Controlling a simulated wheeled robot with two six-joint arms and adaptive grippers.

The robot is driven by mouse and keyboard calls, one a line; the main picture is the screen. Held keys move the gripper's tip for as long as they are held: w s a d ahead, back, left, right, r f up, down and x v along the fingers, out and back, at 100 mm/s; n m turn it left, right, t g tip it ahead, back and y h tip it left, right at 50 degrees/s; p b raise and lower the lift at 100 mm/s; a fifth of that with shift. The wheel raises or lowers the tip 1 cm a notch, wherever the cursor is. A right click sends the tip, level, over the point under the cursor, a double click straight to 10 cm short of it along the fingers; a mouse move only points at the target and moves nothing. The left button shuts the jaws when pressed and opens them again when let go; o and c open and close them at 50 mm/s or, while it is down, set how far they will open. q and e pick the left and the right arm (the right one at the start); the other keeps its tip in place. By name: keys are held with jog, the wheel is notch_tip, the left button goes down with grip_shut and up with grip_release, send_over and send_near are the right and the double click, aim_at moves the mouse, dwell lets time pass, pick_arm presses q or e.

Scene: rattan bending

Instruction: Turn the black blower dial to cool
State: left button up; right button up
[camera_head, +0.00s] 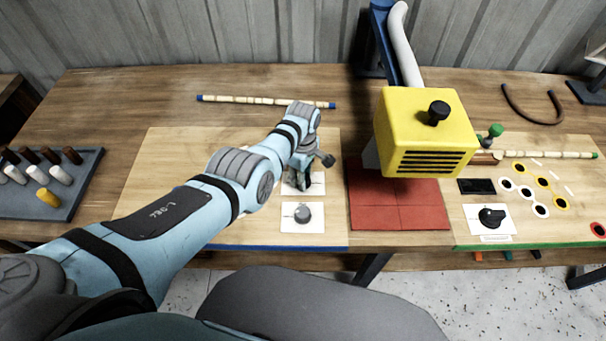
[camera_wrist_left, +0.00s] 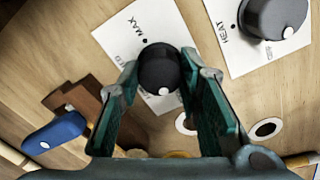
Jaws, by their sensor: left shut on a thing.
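My left gripper (camera_head: 301,184) is over a white card (camera_head: 318,188) left of the red mat. In the left wrist view its green-padded fingers (camera_wrist_left: 159,88) are shut on a black dial (camera_wrist_left: 160,68), one on each side. The dial's white dot faces the bottom of that view. Its card (camera_wrist_left: 115,36) reads MAX, with another word partly hidden. A dark grey dial (camera_wrist_left: 272,14) stands on the neighbouring card marked HEAT; its other label is too small to read. That grey dial also shows in the head view (camera_head: 303,213). My right gripper is not in view.
A yellow blower box (camera_head: 425,125) hangs above the red mat (camera_head: 400,208). Another black dial (camera_head: 491,217) is on a card at the right. A rattan pole (camera_head: 265,101) lies behind my gripper. A tray of pegs (camera_head: 62,205) is at the left.

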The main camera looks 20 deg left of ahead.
pick_arm(q)
jog(key=shift+n, duration=1.5)
jog(key=shift+a, duration=0.1)
jog(key=o, duration=1.1)
jog(key=shift+o, duration=0.2)
jog(key=shift+r, duration=0.5)
notch_tip(320, 180, up, 11)
